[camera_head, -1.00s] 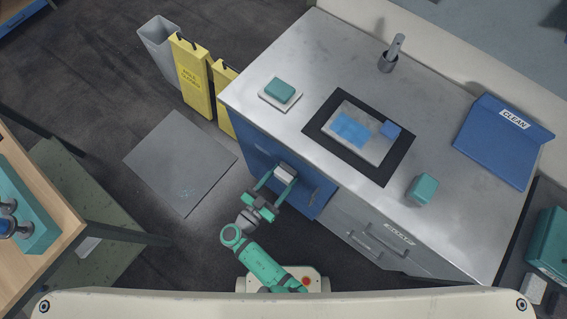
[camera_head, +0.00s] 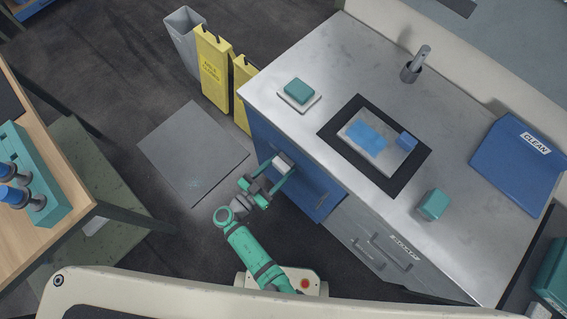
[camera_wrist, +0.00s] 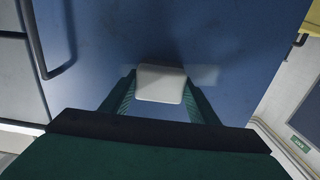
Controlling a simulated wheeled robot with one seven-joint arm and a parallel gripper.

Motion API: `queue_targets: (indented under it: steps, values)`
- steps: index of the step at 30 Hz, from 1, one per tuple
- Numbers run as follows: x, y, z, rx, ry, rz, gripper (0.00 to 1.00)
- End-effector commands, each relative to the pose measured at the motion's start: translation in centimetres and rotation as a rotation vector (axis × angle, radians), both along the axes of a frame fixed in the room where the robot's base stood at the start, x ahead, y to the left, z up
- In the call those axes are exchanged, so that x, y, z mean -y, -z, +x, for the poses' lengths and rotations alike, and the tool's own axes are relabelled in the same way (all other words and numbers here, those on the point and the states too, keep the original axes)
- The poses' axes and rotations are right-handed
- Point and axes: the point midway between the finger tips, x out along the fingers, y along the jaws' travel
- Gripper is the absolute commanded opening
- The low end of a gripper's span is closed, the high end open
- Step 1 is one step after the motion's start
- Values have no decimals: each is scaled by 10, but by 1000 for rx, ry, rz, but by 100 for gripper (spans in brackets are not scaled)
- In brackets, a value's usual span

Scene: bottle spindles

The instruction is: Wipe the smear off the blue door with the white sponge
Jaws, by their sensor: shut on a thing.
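My gripper (camera_wrist: 160,95) is shut on the white sponge (camera_wrist: 160,83), which sits between its green fingertips. The sponge is at the face of the blue door (camera_wrist: 105,40); I cannot tell whether it is touching. A faint pale patch, likely the smear (camera_wrist: 206,75), shows on the door just right of the sponge in the wrist view, and the sponge may cover part of it. In the head view the gripper (camera_head: 276,171) holds the sponge (camera_head: 283,161) in front of the blue door (camera_head: 318,196), below the counter edge. The smear cannot be made out there.
A door handle (camera_wrist: 68,50) stands out at left in the wrist view. The grey counter (camera_head: 300,130) overhangs the door. Yellow boards (camera_head: 213,75) and a grey bin (camera_head: 185,35) stand beyond the counter's left end. A grey floor mat (camera_head: 190,155) lies left of the arm.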

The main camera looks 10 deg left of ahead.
Motion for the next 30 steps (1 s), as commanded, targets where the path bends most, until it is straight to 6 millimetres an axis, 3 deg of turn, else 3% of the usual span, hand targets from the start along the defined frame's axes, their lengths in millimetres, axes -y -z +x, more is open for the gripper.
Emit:
queue_targets:
  steps: [30]
  values:
    - [-42,6,36,2,-2,1,37]
